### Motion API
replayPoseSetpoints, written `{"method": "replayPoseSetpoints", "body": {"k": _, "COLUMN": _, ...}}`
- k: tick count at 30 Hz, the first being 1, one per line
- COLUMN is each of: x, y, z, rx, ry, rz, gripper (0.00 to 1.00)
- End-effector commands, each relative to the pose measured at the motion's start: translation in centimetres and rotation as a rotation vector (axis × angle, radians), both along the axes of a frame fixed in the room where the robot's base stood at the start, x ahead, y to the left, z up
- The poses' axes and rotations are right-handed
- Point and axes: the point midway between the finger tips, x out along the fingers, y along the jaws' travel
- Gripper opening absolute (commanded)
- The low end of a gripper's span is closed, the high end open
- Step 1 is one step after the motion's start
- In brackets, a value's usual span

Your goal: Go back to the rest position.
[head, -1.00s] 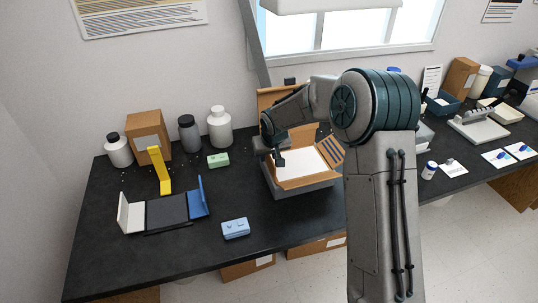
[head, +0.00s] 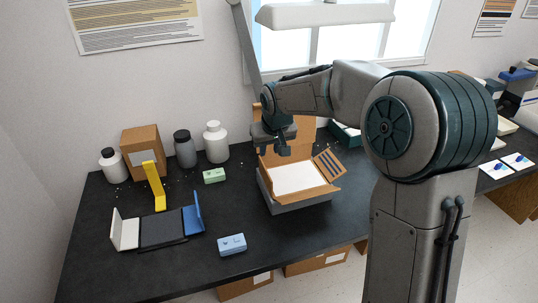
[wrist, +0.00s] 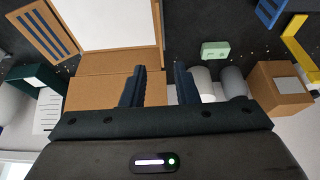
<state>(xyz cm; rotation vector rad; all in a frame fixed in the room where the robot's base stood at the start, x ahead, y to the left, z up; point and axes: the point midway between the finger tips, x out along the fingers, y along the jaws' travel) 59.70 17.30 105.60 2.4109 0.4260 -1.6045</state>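My gripper (head: 285,150) hangs above the back part of an open cardboard box (head: 328,191) with a white inside floor. In the wrist view my gripper (wrist: 160,75) shows two dark fingers standing apart with nothing between them, so it is open and empty. The box also shows in the wrist view (wrist: 105,62), with its striped flap at the upper left. The fingers overlap the box's back flap in that view. My arm hides part of the table behind the box.
On the black table (head: 100,255) stand a dark panel (head: 162,230) with white and blue uprights, a yellow bent strip (head: 154,186), a green block (head: 214,176) and a blue block (head: 231,244). Several bottles and a brown carton (head: 141,146) line the wall. A lamp (head: 325,15) hangs above.

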Motion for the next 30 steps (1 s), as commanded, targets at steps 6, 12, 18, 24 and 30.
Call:
{"method": "replayPoseSetpoints", "body": {"k": 6, "x": -0.1, "y": 0.0, "z": 0.3, "rx": 0.001, "ry": 0.000, "rz": 0.000, "gripper": 0.27}}
{"method": "replayPoseSetpoints", "body": {"k": 12, "x": -0.1, "y": 0.0, "z": 0.3, "rx": 0.000, "ry": 0.000, "rz": -0.001, "gripper": 0.27}}
{"method": "replayPoseSetpoints", "body": {"k": 18, "x": -2.8, "y": -2.4, "z": 1.6, "rx": -0.035, "ry": 0.005, "rz": -0.030, "gripper": 0.27}}
{"method": "replayPoseSetpoints", "body": {"k": 24, "x": -9.4, "y": -7.5, "z": 3.3, "rx": -0.087, "ry": 0.028, "rz": -0.111, "gripper": 0.27}}
{"method": "replayPoseSetpoints", "body": {"k": 30, "x": -16.7, "y": -12.1, "z": 3.9, "rx": -0.098, "ry": 0.060, "rz": -0.204, "gripper": 0.27}}
